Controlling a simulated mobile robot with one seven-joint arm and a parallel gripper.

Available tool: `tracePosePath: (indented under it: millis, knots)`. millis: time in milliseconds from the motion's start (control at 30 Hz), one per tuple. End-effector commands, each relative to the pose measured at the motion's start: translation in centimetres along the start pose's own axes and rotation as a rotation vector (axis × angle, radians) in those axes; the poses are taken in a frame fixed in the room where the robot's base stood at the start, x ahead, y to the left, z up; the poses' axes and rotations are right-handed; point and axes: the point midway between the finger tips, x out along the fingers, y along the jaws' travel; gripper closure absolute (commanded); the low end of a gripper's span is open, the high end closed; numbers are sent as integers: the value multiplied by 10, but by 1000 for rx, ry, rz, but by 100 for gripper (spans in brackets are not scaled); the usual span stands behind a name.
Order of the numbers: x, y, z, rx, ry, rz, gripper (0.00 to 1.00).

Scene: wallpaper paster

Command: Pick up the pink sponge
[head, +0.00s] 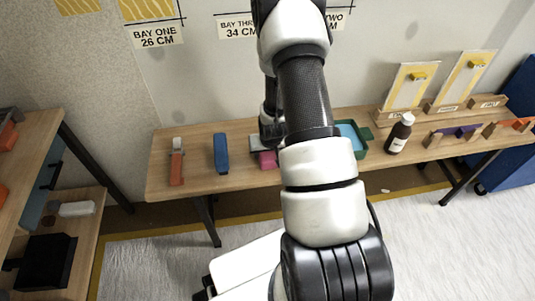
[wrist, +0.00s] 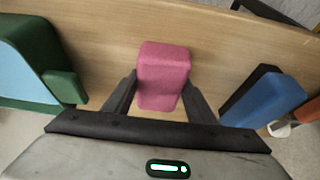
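The pink sponge (wrist: 163,72) lies on the wooden table (wrist: 110,40), in the middle of the wrist view. In the head view the pink sponge (head: 267,160) shows only in part, beside my arm, which hides the rest. My gripper (wrist: 161,80) is open, with one dark finger on either side of the sponge. Wood shows between the fingers and the sponge's near part; whether the fingertips touch its sides is not clear.
A blue block (wrist: 264,98) lies right of my gripper in the wrist view, and a green tray with light blue inside (wrist: 62,88) stands left. The head view also shows a red tool (head: 176,166) and a brown bottle (head: 399,136) on the table.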

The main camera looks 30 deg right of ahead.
Motion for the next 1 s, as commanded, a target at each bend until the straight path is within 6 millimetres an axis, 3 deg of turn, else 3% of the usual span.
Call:
tracePosePath:
  millis: [67, 433, 800, 1000]
  knots:
    - [0, 0, 0, 0, 0, 0, 70]
    - [-10, 0, -5, 0, 1, 0, 71]
    - [-78, 0, -34, 0, 4, 0, 71]
    - [-95, 0, -40, 0, 1, 0, 71]
